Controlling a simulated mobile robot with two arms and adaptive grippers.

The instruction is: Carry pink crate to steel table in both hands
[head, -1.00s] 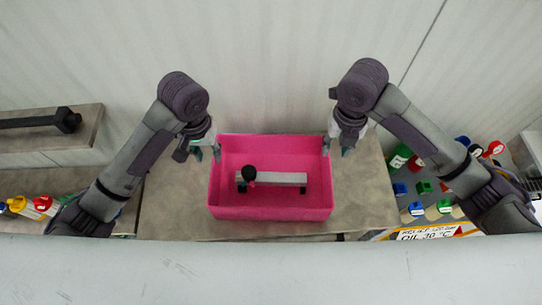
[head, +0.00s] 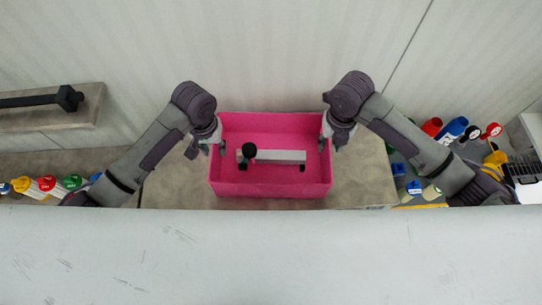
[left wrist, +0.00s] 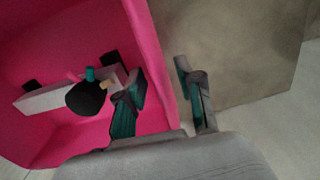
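The pink crate (head: 270,188) stands on a grey-brown table (head: 365,180). It also shows in the left wrist view (left wrist: 60,140). In it lies a pale grey bar (head: 280,156) with a black knob and black feet. My left gripper (head: 213,148) is at the crate's left wall. In the left wrist view its fingers (left wrist: 160,100) are apart, one inside the crate and one outside, with the wall between and a gap beside it. My right gripper (head: 330,146) is at the right wall, fingers apart, seemingly on either side of it. I cannot make out a steel table.
A grey shelf (head: 50,118) with a black bar (head: 35,100) is at the left. Several coloured-capped bottles (head: 45,184) stand lower left, and coloured containers (head: 450,128) are at the right. A pale wall is behind. A white surface (head: 270,255) fills the foreground.

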